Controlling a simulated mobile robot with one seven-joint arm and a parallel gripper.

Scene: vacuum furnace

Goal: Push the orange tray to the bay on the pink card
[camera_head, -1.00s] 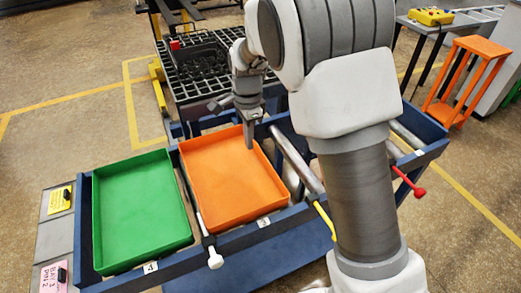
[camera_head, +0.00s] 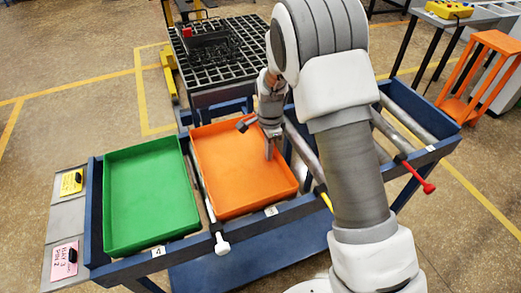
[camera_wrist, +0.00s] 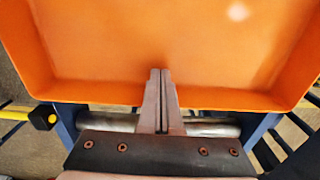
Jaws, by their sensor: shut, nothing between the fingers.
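The orange tray (camera_head: 237,175) lies flat in the rack slot whose front rail bears label 3 (camera_head: 271,210). The pink card (camera_head: 64,262) at the lower left seems to read "BAY 3 PIN 2". My gripper (camera_head: 268,156) is shut and empty, pointing down inside the tray near its right wall. In the wrist view my gripper (camera_wrist: 160,75) overlaps one wall of the orange tray (camera_wrist: 120,50), with the tips on the inner side. I cannot tell whether the fingers touch the wall.
A green tray (camera_head: 150,195) fills the slot at label 4 (camera_head: 158,251), left of the orange one. A white handle (camera_head: 222,245), a yellow handle (camera_head: 327,202) and a red handle (camera_head: 428,188) stick out in front. Bare rollers (camera_head: 405,125) show on the right. A black grid table (camera_head: 235,65) stands behind.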

